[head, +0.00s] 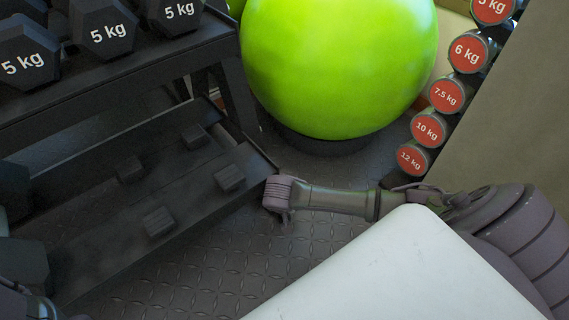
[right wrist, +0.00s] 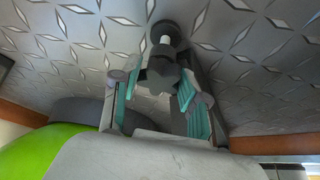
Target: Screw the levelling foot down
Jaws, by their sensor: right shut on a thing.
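The levelling foot (right wrist: 161,73) shows in the right wrist view as a dark knob-like body with a short pale stem and a dark round pad against the patterned floor. My right gripper (right wrist: 157,88) has its teal-padded fingers on both sides of the dark body and is shut on it. In the head view my right arm reaches in from the right, and its gripper (head: 284,214) points down beside the lower rack end. The foot cannot be made out there. My left gripper is not in view; only a dark piece shows at the lower left corner.
A black dumbbell rack (head: 120,75) with 5 kg weights fills the left. A large green ball (head: 340,65) stands behind my right wrist. Several red-ended dumbbells (head: 447,95) line the right. A white panel (head: 400,275) covers the lower right. Some patterned floor (head: 220,265) is clear.

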